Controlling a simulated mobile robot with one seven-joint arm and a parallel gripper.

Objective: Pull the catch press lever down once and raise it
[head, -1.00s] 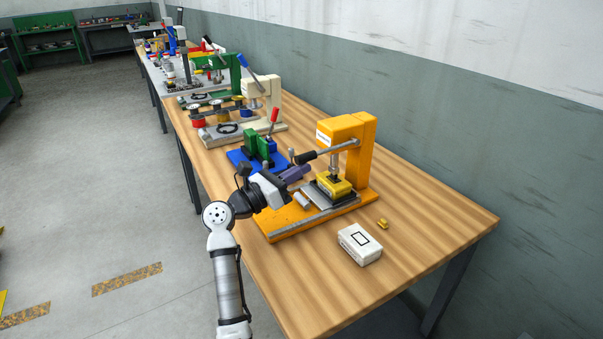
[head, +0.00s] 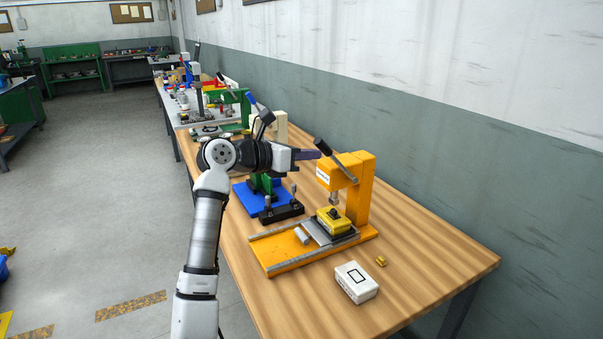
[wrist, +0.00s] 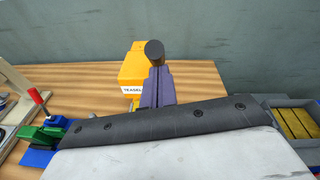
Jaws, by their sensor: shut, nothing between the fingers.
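The orange catch press (head: 359,195) stands on the bench, with a white label on its head that also shows in the wrist view (wrist: 132,89). Its lever (head: 338,162) is raised, sloping up and left to its black grip end. The grip end also shows in the wrist view (wrist: 154,52), just beyond my fingertips. My gripper (head: 312,154) is shut and empty, its purple fingers beside and slightly below the grip; I cannot tell if they touch. The press ram (head: 334,198) is above a yellow block (head: 334,220) on a metal plate.
A white box (head: 356,283) and a small brass-coloured piece (head: 381,261) lie in front of the press. A blue-based green fixture (head: 251,197) stands left, partly behind my arm. Grey bins with yellow pieces (wrist: 296,123) show at right in the wrist view. The bench's front right is clear.

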